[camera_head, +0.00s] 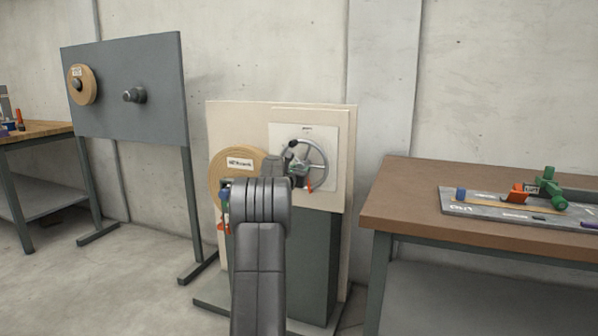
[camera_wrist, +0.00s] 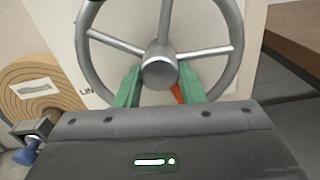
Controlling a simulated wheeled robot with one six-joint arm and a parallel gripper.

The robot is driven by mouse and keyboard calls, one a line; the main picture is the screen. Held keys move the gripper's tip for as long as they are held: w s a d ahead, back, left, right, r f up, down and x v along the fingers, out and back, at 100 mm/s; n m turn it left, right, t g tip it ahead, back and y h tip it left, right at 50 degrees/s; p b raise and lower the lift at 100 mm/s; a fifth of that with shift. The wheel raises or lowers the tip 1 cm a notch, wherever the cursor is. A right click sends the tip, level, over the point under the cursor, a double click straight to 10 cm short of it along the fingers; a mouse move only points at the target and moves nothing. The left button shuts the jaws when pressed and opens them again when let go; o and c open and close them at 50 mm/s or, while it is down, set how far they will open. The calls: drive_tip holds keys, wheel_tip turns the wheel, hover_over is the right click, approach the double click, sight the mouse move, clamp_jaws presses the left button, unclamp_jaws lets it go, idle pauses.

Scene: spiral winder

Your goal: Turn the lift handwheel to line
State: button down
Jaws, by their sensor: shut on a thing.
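The lift handwheel (camera_head: 318,152) is a grey spoked wheel on a white square plate (camera_head: 330,180) on the upright cream panel. It fills the upper part of the wrist view (camera_wrist: 235,60), with its round hub in the middle. My gripper (camera_head: 297,172) is at the wheel, partly hidden behind my arm in the head view. In the wrist view its two green fingers (camera_wrist: 160,88) stand either side of the wheel's lower part, just below the hub. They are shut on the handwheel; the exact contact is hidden. An orange-red pointer (camera_head: 309,186) shows by the lower rim.
A tan wound disc (camera_head: 222,178) is on the panel left of the wheel. A brown workbench (camera_head: 400,215) with a grey fixture board stands at right. A grey board (camera_head: 155,70) on legs with a spool stands at left. Open floor lies at front left.

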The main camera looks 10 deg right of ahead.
drive_tip(key=shift+f, duration=0.1)
idle(0.3)
drive_tip(key=c, duration=1)
unclamp_jaws()
drive_tip(key=shift+o, duration=0.2)
drive_tip(key=shift+a, duration=0.1)
drive_tip(key=b+v, duration=0.1)
drive_tip(key=v, duration=1.2)
drive_tip(key=shift+s+a+b, duration=0.2)
drive_tip(key=shift+s+b, duration=0.1)
drive_tip(key=shift+b, duration=0.1)
drive_tip(key=shift+c, duration=0.3)
